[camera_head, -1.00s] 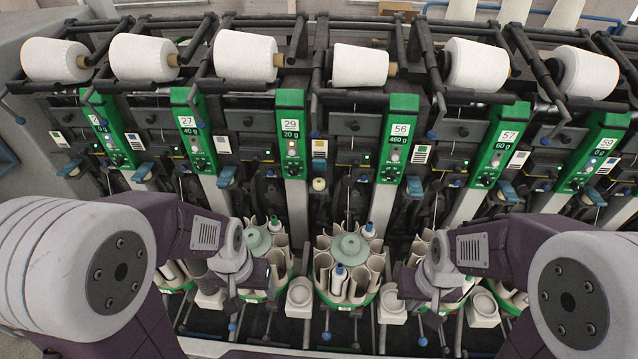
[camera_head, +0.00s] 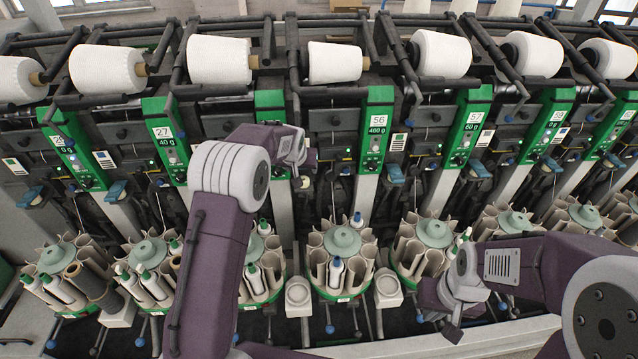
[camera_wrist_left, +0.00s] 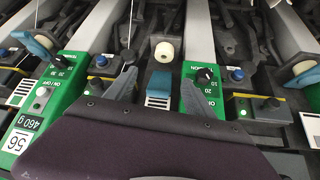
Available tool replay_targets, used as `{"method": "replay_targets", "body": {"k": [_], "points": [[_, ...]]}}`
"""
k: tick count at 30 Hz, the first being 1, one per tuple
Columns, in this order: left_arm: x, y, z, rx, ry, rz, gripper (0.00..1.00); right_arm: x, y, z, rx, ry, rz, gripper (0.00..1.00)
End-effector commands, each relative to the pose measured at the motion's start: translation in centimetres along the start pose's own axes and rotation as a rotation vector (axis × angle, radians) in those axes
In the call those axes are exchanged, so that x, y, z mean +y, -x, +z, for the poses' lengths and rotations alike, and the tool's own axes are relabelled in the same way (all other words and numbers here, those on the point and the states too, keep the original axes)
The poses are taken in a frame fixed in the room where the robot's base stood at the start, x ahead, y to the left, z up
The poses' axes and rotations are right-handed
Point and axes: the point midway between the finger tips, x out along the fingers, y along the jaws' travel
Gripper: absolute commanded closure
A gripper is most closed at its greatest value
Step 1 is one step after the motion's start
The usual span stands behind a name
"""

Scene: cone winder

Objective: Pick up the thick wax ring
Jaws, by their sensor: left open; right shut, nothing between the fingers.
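The wax ring (camera_wrist_left: 164,52), a small cream-coloured cylinder with a hole in its end, sits on the machine front between two grey posts in the left wrist view. In the head view the ring (camera_head: 307,182) shows just below my left gripper (camera_head: 309,160) and is partly hidden. In the left wrist view my left gripper (camera_wrist_left: 161,88) is open and empty. Its fingers are spread and the ring shows beyond them, apart from both. My right gripper (camera_head: 450,320) is low at the right, in front of the bobbin magazines, small and partly hidden by its own wrist.
Green panels, one marked 56 (camera_head: 377,130), stand on sloped posts near the ring. A blue lever (camera_wrist_left: 160,88) and black knobs stick out near my left fingers. Round bobbin magazines (camera_head: 342,258) line the front below. White yarn cones (camera_head: 335,62) sit along the top.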

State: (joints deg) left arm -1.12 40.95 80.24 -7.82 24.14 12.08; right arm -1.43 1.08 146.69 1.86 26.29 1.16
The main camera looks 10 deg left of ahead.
Motion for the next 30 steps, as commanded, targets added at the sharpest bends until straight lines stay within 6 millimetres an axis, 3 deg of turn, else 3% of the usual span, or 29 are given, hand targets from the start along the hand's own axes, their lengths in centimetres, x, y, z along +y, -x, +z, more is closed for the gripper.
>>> {"method": "replay_targets", "body": {"k": [1, 4, 13, 20, 24, 30], "points": [[-0.1, -1.0, 1.1, -0.027, -0.001, -0.003, 0.37, 0.0, 0.0, 0.0, 0.000, 0.000, 0.000, 1.00], [-0.1, -1.6, 1.8, -0.041, -0.002, -0.004, 0.37, 0.0, 0.0, 0.0, 0.000, 0.000, 0.000, 1.00], [-0.2, -4.9, 1.8, -0.042, -0.002, -0.004, 0.37, 0.0, 1.5, -0.2, 0.000, 0.000, 0.000, 1.00], [-0.3, -6.0, 1.6, -0.041, -0.001, -0.004, 0.37, 0.0, 2.1, -0.2, 0.000, 0.000, 0.000, 1.00], [-0.8, -8.2, 1.2, -0.043, -0.001, -0.004, 0.37, -0.1, 3.5, -0.4, 0.000, 0.000, 0.000, 1.00], [-0.8, -10.4, 1.5, -0.041, -0.001, -0.004, 0.37, -0.1, 3.7, -0.4, 0.000, 0.000, 0.000, 1.00]]}}
